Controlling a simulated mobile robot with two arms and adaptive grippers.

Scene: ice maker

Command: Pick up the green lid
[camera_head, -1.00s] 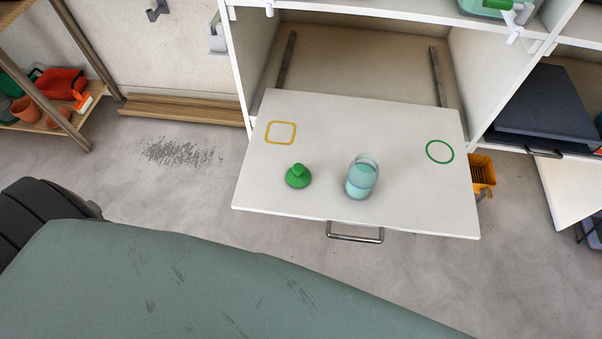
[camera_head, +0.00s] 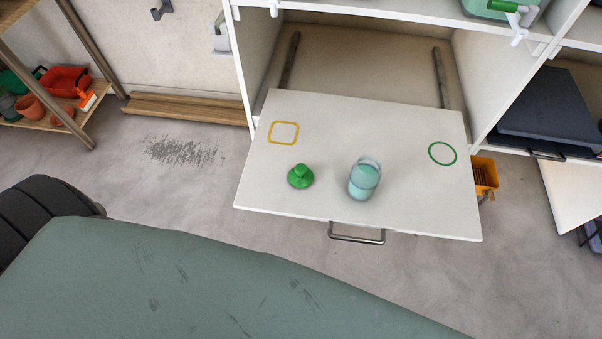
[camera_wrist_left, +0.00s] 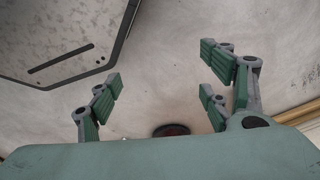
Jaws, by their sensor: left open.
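The green lid (camera_head: 300,177) with a round knob sits on a white pull-out shelf (camera_head: 340,118), left of its middle and near its front edge. A glass jar (camera_head: 364,180) with light teal contents stands on the shelf to the right of the lid, apart from it. My left gripper (camera_wrist_left: 160,95) shows only in the left wrist view, with its green-padded fingers spread and nothing between them. The lid is not in that view. My right gripper is in neither view.
The shelf bears a yellow square outline (camera_head: 284,133) and a green circle outline (camera_head: 442,153). A metal handle (camera_head: 356,234) sticks out at its front. A wooden rack with pots (camera_head: 32,107) stands at the left. Open floor lies left of the shelf.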

